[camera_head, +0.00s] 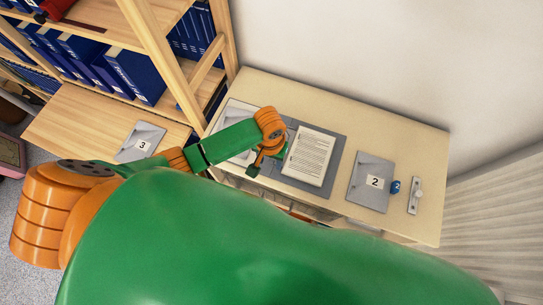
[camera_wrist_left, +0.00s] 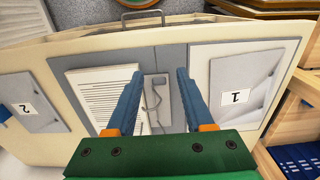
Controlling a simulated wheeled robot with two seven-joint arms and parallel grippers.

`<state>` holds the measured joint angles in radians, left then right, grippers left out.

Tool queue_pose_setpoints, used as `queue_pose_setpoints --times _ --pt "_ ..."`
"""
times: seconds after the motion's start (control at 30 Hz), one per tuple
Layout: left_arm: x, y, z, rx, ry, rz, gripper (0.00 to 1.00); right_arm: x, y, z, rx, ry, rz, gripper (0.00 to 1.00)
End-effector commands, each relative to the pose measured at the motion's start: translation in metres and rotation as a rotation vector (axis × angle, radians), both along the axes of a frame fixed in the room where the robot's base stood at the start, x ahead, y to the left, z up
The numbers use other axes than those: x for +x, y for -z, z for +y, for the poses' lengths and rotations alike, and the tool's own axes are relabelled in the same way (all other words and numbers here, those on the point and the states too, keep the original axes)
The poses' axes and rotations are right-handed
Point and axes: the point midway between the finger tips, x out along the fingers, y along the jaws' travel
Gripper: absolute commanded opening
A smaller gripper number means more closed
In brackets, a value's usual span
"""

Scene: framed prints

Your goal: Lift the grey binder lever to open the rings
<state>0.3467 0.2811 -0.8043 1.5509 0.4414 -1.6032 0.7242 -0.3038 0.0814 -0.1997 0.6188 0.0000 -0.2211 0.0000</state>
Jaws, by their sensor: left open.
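An open grey binder (camera_head: 341,157) lies on the table, and it also shows in the wrist view (camera_wrist_left: 173,56). A stack of printed paper (camera_head: 308,156) covers its right part in the head view. The metal ring mechanism with its lever (camera_wrist_left: 154,92) shows in the wrist view between my fingers; whether the rings are open is too small to tell. My left gripper (camera_head: 258,165) is over the binder's left part in the head view. In the wrist view its two blue fingers (camera_wrist_left: 161,74) are apart with nothing held. My right gripper is not in view.
The pale table (camera_head: 412,135) also carries grey plates marked 1 (camera_wrist_left: 236,95) and 2 (camera_head: 366,194), a small blue object (camera_head: 396,187) and a narrow metal plate with a knob (camera_head: 414,200). Plate 3 (camera_head: 136,150) lies on a wooden surface beside shelves of blue binders (camera_head: 135,75).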

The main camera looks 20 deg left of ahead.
Motion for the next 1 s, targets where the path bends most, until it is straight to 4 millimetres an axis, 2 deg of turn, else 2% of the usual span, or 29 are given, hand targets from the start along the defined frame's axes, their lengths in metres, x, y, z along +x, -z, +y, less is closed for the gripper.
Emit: queue_pose_setpoints --times 0.13,0.33,0.37,0.53,0.83,1.0 --pt "-0.0001 0.0105 -0.0001 0.000 0.000 0.000 0.53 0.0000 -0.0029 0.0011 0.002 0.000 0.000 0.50" --pt "0.0003 0.0116 -0.0002 -0.001 0.001 -0.002 0.53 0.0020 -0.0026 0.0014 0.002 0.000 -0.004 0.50" --pt "0.0003 0.0116 -0.0002 -0.001 0.001 -0.002 0.47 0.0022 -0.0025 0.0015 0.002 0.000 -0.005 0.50" --pt "0.0005 0.0114 -0.0002 -0.001 0.001 -0.002 0.01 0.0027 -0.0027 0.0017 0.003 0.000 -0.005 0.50" --pt "0.0022 0.0106 -0.0004 -0.001 0.000 0.008 0.00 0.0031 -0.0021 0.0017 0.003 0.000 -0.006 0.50" --pt "0.0066 0.0096 -0.0007 0.001 -0.001 0.073 0.00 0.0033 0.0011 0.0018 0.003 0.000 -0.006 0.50"
